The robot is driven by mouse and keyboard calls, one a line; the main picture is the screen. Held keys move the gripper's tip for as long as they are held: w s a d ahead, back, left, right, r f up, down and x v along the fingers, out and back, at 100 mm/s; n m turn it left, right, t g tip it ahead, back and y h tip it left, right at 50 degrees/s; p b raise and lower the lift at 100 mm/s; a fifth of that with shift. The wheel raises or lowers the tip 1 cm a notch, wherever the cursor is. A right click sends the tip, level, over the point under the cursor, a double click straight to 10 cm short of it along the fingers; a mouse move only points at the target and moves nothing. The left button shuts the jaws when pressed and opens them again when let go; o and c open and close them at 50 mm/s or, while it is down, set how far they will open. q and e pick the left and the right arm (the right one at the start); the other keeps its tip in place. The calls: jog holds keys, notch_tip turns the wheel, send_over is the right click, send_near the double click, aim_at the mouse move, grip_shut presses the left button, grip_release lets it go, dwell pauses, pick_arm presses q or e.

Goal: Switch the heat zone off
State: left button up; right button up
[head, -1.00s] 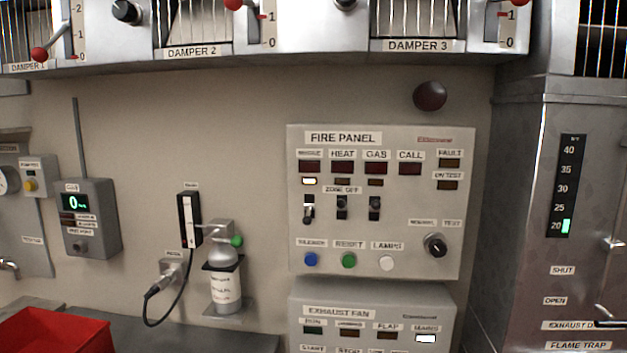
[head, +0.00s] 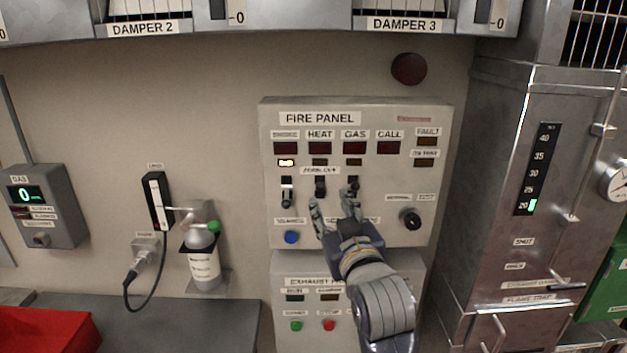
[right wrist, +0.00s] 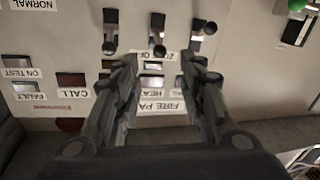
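The fire panel (head: 435,190) is a light grey box on the wall. Its heat zone switch (head: 320,187) is a small black lever under the HEAT label (head: 320,134), tipped up like the gas lever (head: 353,186). The smoke lever (head: 287,197) is down, and the lamp (head: 286,162) above it is lit; the heat lamp (head: 320,161) is dark. My right gripper (head: 333,209) is open, fingers apart, just below the heat and gas switches. In the right wrist view, upside down, the heat switch (right wrist: 157,38) appears beyond the fingertips of the gripper (right wrist: 160,68), seemingly untouched. My left gripper is not in view.
The exhaust fan panel (head: 275,305) sits below, partly behind my right arm. A round knob (head: 410,219) is at the panel's right. A bottle (head: 203,260) and a cable stand left. A metal cabinet (head: 480,200) stands right.

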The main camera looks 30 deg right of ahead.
aim_at(322, 189)
jog(key=p+x, duration=0.3)
jog(key=x, duration=0.5)
jog(key=shift+d, duration=0.1)
jog(key=shift+x, duration=1.05)
grip_shut()
